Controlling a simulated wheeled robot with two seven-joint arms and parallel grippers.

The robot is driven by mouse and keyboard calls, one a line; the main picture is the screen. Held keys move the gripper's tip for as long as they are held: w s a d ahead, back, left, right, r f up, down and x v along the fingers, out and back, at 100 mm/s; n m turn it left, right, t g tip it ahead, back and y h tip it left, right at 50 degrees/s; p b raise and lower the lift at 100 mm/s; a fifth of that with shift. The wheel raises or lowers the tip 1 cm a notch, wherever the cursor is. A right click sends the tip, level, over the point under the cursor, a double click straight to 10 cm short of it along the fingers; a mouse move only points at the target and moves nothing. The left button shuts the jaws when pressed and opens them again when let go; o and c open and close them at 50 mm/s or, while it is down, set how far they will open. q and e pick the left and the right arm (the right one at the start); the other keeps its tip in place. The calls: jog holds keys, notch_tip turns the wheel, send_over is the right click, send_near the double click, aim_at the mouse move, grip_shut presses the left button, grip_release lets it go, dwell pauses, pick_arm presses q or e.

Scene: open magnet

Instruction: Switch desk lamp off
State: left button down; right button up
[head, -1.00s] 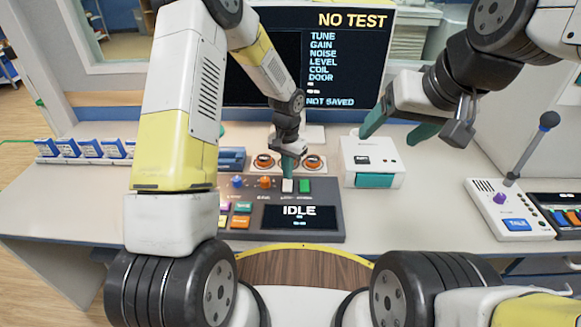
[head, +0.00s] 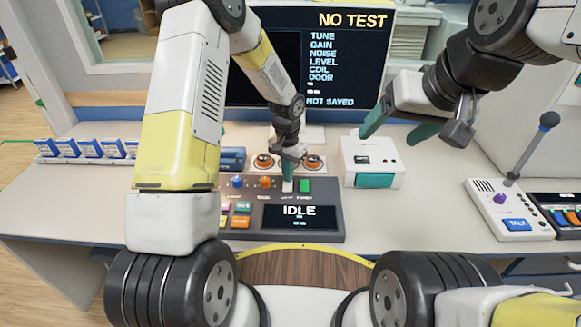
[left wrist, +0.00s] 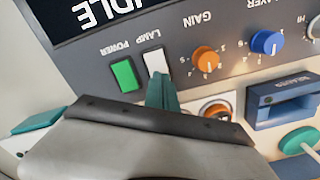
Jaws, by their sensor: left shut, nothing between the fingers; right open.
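The white switch labelled LAMP (left wrist: 154,62) sits on the dark console (head: 329,192), beside the green POWER switch (left wrist: 124,75), which also shows in the head view (head: 305,186). My left gripper (head: 288,184) is shut and empty, pointing down at the console. In the left wrist view its teal fingertips (left wrist: 161,90) are right at the edge of the LAMP switch. I cannot tell whether they touch it. My right gripper (head: 400,131) is open and empty, above a white box. No desk lamp is clearly visible.
The orange GAIN knob (left wrist: 205,60) and a blue knob (left wrist: 267,42) are near the left fingertips. The white box (head: 372,153) stands right of the console. A monitor (head: 345,60) stands behind. A grey lever unit (head: 500,210) is at right.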

pick_arm(q)
jog(key=shift+f, duration=0.35)
jog(key=shift+r, duration=3.55)
notch_tip(320, 180, up, 10)
jog(key=n+t, duration=0.1)
send_over(278, 190)
jog(key=s+a+r+n+t, duration=0.1)
jog(key=s+a+r+t, duration=0.15)
jog(key=s+r, duration=0.5)
jog(key=s+a+r+n+t+h, duration=0.2)
jog(key=s+r, duration=0.6)
jog(key=s, duration=0.6)
jog(key=shift+a+r+n+t, duration=0.35)
jog(key=shift+a+r+n, duration=0.05)
jog(key=shift+a+n, duration=0.15)
